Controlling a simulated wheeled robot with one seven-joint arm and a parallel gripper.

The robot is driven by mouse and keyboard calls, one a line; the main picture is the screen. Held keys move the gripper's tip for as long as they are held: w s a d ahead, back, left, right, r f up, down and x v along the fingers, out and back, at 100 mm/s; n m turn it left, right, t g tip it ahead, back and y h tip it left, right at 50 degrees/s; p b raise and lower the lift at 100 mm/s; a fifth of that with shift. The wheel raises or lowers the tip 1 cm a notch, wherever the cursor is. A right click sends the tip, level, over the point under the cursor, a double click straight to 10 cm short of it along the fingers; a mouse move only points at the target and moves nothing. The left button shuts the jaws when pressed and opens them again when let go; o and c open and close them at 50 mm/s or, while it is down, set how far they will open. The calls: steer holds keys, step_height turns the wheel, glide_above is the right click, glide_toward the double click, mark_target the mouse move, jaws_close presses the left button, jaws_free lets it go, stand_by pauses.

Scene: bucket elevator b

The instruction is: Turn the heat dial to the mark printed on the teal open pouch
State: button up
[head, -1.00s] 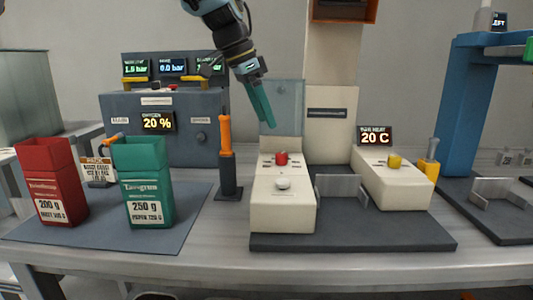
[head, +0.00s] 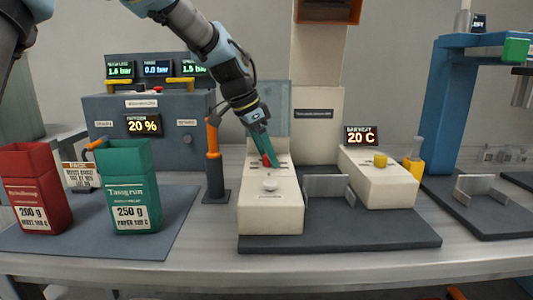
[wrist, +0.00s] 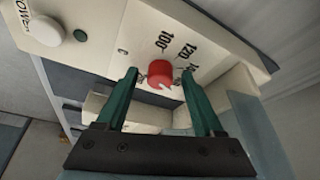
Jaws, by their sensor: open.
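The red heat dial (wrist: 160,72) sits on a cream panel printed with 100, 120 and a partly hidden mark starting with 14. A white pointer line shows on its lower side in the wrist view. My gripper (wrist: 160,76) is open, with one teal finger on each side of the dial; I cannot tell whether they touch it. In the head view my gripper (head: 265,158) is down at the cream sealer unit (head: 270,212) and partly hides the dial. The teal open pouch (head: 125,187) stands upright at the left.
A red open pouch (head: 35,190) stands left of the teal one on a grey mat (head: 178,210). A small display (head: 361,136) reads 20 C. A white power button (wrist: 45,31) is near the dial. An orange-handled post (head: 213,150) stands left of the sealer.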

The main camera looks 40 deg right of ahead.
jaws_close()
stand_by(0.5)
steer(key=n, duration=0.2)
steer(key=n+t+p, duration=0.1)
steer(key=n, duration=0.1)
steer(key=shift+s+r+n+t, duration=0.1)
steer(key=shift+s+n+t, duration=0.1)
steer(key=shift+n+t, duration=0.1)
steer(key=n+t, duration=0.1)
steer(key=n, duration=0.1)
steer(key=n+p, duration=0.1)
steer(key=n, duration=0.1)
steer(key=shift+s+d+n+t, duration=0.1)
steer(key=shift+s+n+t, duration=0.05)
steer(key=shift+n+t, duration=0.2)
steer(key=n, duration=0.2)
steer(key=n+t+y, duration=0.1)
steer(key=n, duration=0.1)
steer(key=shift+d+t, duration=0.1)
steer(key=shift+t, duration=0.15)
steer(key=shift+n+t+y, duration=0.4)
steer(key=shift+n+y, duration=0.5)
steer(key=shift+n, duration=1.35)
